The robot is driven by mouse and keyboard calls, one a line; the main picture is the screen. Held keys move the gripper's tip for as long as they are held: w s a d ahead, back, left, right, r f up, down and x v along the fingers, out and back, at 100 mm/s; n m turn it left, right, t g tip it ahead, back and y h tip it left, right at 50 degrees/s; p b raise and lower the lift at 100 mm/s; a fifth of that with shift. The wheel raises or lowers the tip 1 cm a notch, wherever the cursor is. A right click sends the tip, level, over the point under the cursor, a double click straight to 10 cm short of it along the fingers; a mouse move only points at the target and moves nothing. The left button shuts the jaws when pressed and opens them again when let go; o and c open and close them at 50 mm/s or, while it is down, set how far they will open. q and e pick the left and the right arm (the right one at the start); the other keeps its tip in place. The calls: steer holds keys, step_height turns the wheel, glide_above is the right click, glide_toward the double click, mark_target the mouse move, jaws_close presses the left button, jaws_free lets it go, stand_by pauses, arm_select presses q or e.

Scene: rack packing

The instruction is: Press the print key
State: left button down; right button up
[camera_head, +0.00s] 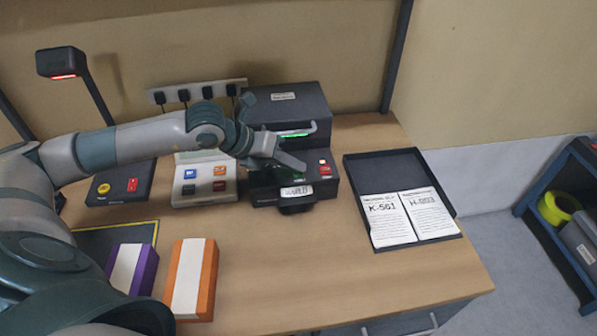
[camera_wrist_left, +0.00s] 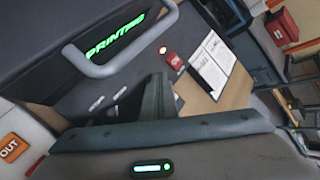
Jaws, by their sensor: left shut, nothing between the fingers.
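The dark printer (camera_head: 285,105) stands at the back middle of the table. Its green display (camera_wrist_left: 115,36) reads "PRINTING" in the wrist view, beside a light grey handle (camera_wrist_left: 128,62). A red key (camera_head: 324,169) is on the printer's right front; it also shows in the wrist view (camera_wrist_left: 174,60). A label (camera_head: 296,191) with dark print shows at the printer's front. My left gripper (camera_head: 300,166) is shut and empty, over the printer's front, left of the red key. It hides part of the printer. Contact cannot be told. My right gripper is not in view.
A keypad (camera_head: 205,160) with blue, orange, green and red keys stands left of the printer. A black tray (camera_head: 380,163) with two printed cards lies right. Purple (camera_head: 146,272) and orange (camera_head: 208,285) boxes lie in front. Table between boxes and tray is clear.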

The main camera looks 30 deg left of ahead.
arm_select(q)
steer(key=shift+r, duration=0.7)
stand_by(0.3)
steer(key=shift+r, duration=0.15)
steer(key=shift+r+p, duration=1.1)
steer(key=shift+r, duration=1.35)
